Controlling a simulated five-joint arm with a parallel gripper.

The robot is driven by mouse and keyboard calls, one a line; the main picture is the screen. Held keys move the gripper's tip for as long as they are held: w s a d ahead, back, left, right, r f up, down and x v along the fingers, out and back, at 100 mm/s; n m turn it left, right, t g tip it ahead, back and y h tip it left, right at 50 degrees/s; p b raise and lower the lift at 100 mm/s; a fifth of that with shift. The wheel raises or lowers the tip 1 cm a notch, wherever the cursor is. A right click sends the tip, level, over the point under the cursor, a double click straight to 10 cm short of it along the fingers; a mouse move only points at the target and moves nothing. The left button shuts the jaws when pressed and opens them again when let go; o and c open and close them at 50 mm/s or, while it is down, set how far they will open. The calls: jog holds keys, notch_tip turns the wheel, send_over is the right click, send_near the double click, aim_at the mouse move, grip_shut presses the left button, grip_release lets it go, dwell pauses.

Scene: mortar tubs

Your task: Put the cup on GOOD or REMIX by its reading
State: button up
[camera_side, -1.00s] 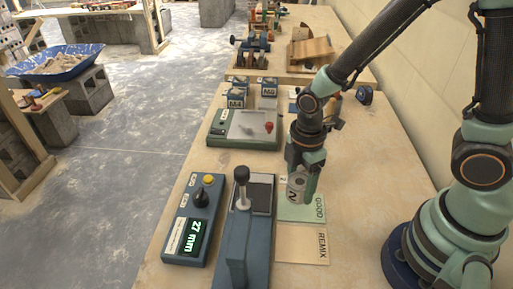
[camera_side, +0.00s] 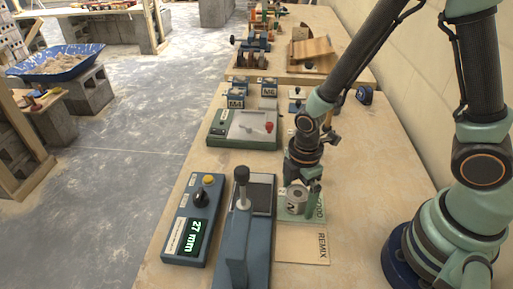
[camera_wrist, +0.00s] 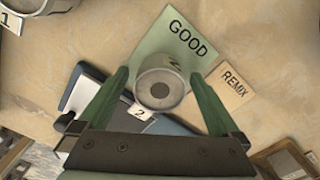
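The grey cup (camera_side: 297,197) marked 2 stands upright on the pale green GOOD card (camera_side: 315,215). In the wrist view the cup (camera_wrist: 160,82) sits between my gripper's (camera_wrist: 160,76) two green fingers, over the lower part of the GOOD card (camera_wrist: 160,40). The fingers are spread, with a narrow gap to the cup on each side. The tan REMIX card (camera_side: 302,243) is empty, nearer the side camera; it also shows in the wrist view (camera_wrist: 231,80). The readout (camera_side: 193,236) shows 27 mm.
A blue-grey box with a yellow button and black knob (camera_side: 203,195) stands left. A lever device (camera_side: 246,235) stands beside the cards. The bench right of the cards is clear.

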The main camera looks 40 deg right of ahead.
aim_at(298, 192)
jog(key=shift+r, duration=0.15)
jog(key=d+r+m+t, duration=0.2)
jog(key=d+r+m, duration=0.2)
jog(key=r+m, duration=0.4)
jog(key=d+r+m+t, duration=0.3)
jog(key=r+m, duration=0.4)
jog(key=r, duration=0.8)
jog(key=shift+d+r+m+t, duration=0.3)
jog(key=shift+d+r+m, duration=0.1)
jog(key=shift+d, duration=0.4)
